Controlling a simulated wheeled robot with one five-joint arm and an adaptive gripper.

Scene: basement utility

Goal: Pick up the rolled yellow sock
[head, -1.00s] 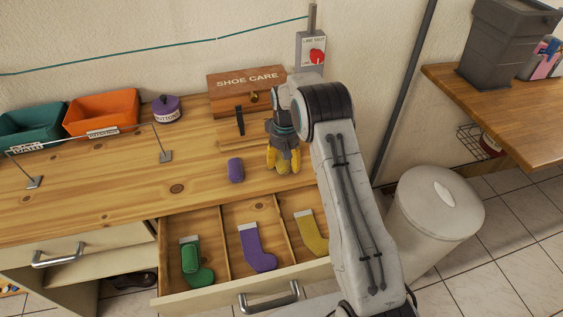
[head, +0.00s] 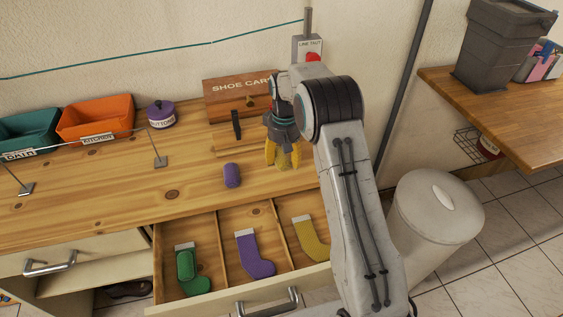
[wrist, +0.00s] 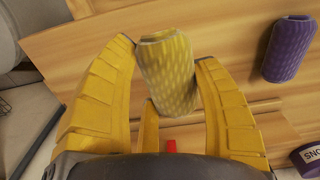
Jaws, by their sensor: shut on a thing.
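A rolled purple sock (head: 232,175) lies on the counter to the left; it also shows in the wrist view (wrist: 289,48). The shoe care box (head: 238,97) stands behind. The open drawer (head: 222,295) in front has green, purple and yellow sock shapes. A white bin (head: 435,225) stands at right.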

